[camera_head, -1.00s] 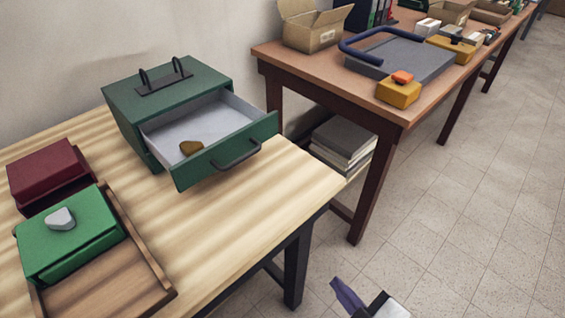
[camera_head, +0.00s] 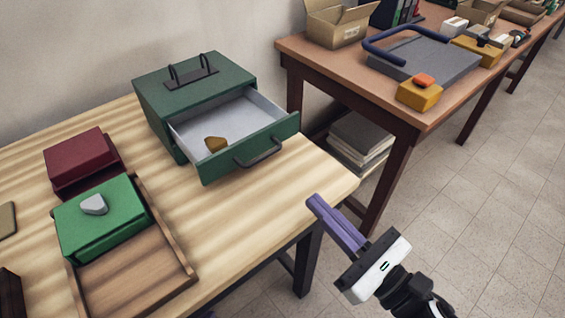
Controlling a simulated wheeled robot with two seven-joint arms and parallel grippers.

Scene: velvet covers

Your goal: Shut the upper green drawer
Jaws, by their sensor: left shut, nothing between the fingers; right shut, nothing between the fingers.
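A dark green drawer box (camera_head: 205,88) with a black handle on top stands at the back of the striped wooden table. Its one visible drawer (camera_head: 268,148) is pulled well out towards the lower right, with a dark bar handle (camera_head: 259,154) on the front. A brown lump (camera_head: 215,144) lies inside on the pale drawer floor. My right gripper (camera_head: 314,200) has purple fingers that are shut and empty. It is in front of and below the drawer front, apart from it, near the table's right edge. My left gripper is not in view.
A bright green box (camera_head: 105,220) with a grey stone (camera_head: 94,204) on top sits at a wooden tray (camera_head: 150,270), beside a dark red box (camera_head: 80,155). A brown table (camera_head: 310,65) with a grey tray (camera_head: 430,62) stands behind right. The striped table is bare before the drawer.

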